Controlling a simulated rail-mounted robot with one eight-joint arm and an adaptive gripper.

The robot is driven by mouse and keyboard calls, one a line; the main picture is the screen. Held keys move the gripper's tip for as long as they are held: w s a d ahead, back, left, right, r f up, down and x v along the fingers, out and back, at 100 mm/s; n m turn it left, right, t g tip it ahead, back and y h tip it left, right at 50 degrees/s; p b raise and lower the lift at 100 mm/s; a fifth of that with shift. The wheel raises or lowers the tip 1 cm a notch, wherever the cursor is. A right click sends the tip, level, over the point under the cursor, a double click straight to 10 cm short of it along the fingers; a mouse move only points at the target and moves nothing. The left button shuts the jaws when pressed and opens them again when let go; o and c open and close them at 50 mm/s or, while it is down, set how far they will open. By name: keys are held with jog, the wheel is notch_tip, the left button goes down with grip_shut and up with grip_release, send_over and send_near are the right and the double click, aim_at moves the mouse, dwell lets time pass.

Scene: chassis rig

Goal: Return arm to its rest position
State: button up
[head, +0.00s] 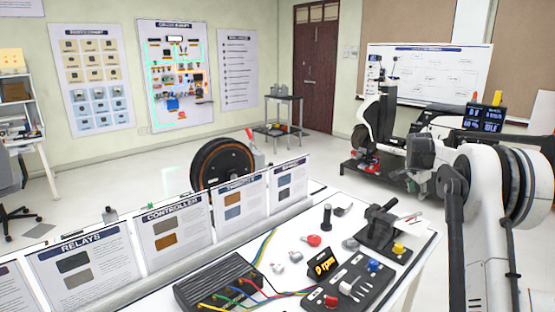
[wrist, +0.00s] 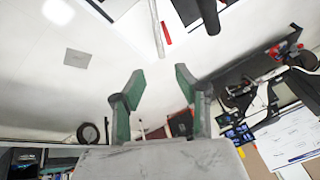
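My gripper (wrist: 158,82) shows in the wrist view with its two green-padded fingers spread apart and nothing between them. Behind the gap are pale floor and, farther off, the room upside down. In the head view my white and grey arm (head: 487,225) stands at the right edge, raised beside the table's right end. The fingers cannot be made out clearly there.
The white table (head: 300,215) holds display boards, a black controller box (head: 217,283) with coloured wires, a switch panel (head: 345,287) and small parts. A white scooter rig (head: 380,125) stands behind, near my arm. The floor beyond the table is largely open.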

jog(key=s+a+r+n+t+y, duration=0.1)
jog(key=s+a+r+n, duration=0.3)
jog(key=s+a+r, duration=0.6)
jog(key=s+a+r+n+t+y, duration=0.1)
jog(key=s+a+r+n, duration=0.35)
jog(key=s+a, duration=0.85)
jog(key=s+a+f+n, duration=0.2)
jog(key=s+a, duration=0.3)
jog(key=s, duration=0.4)
jog(key=s+a+f+n+t+y, duration=0.1)
jog(key=s+a+f, duration=0.3)
jog(key=s, duration=0.6)
jog(key=s+a+f+n, duration=0.2)
jog(key=s+a+n, duration=0.2)
jog(key=s+a, duration=0.4)
jog(key=shift+s+a+f+t+y, duration=0.15)
jog(key=shift+s+f+t+y, duration=0.2)
jog(key=shift+s, duration=0.35)
